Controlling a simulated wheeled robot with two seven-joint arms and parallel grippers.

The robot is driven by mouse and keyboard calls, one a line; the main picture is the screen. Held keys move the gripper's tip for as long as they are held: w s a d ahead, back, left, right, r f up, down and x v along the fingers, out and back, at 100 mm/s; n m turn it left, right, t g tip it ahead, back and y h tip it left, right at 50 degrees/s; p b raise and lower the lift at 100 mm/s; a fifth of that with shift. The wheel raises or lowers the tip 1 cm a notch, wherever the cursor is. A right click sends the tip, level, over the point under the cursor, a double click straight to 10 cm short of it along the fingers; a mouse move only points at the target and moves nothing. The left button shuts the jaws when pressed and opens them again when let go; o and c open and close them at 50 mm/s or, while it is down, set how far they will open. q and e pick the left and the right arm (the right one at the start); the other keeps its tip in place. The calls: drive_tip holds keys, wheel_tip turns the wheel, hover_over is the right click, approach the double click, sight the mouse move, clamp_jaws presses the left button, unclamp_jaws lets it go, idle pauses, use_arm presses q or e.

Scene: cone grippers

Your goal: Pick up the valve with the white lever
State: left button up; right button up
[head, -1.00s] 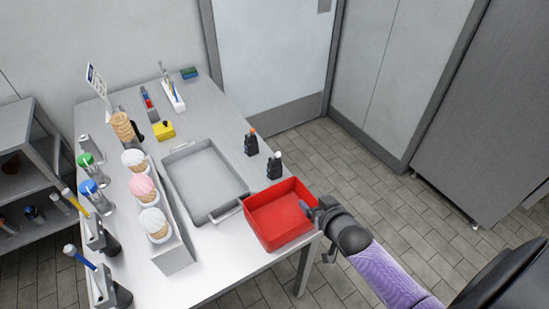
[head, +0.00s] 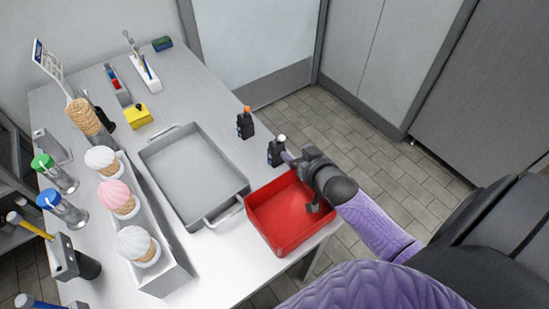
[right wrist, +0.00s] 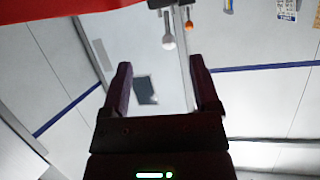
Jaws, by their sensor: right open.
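The valve with the white lever (head: 275,153) is a small black body with a white knob. It stands upright near the table's right edge, just behind the red bin. A similar valve with an orange lever (head: 245,124) stands farther back. My right gripper (head: 290,158) is open and empty, just right of the white-lever valve; I cannot tell whether it touches it. In the right wrist view, the white knob (right wrist: 169,42) shows beyond the open fingers (right wrist: 163,85), with the orange knob (right wrist: 188,25) beside it. My left gripper is not in view.
The red bin (head: 262,201) sits below my right gripper at the table corner. A grey tray (head: 157,154) lies left of the valves. A rack with ice cream cones (head: 168,272) stands farther left. Bare table lies around the orange-lever valve.

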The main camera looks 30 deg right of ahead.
sight(279, 143)
drive_tip(key=b+x, duration=0.1)
drive_tip(key=x, duration=0.2)
drive_tip(key=b+x, duration=0.2)
drive_tip(key=x, duration=0.1)
drive_tip(key=f+b+x, duration=0.1)
drive_tip(key=b+x, duration=0.1)
drive_tip(key=x, duration=0.1)
drive_tip(key=shift+w+a+f, duration=0.15)
drive_tip(key=shift+a, duration=0.15)
drive_tip(key=shift+w, duration=0.3)
clamp_jaws()
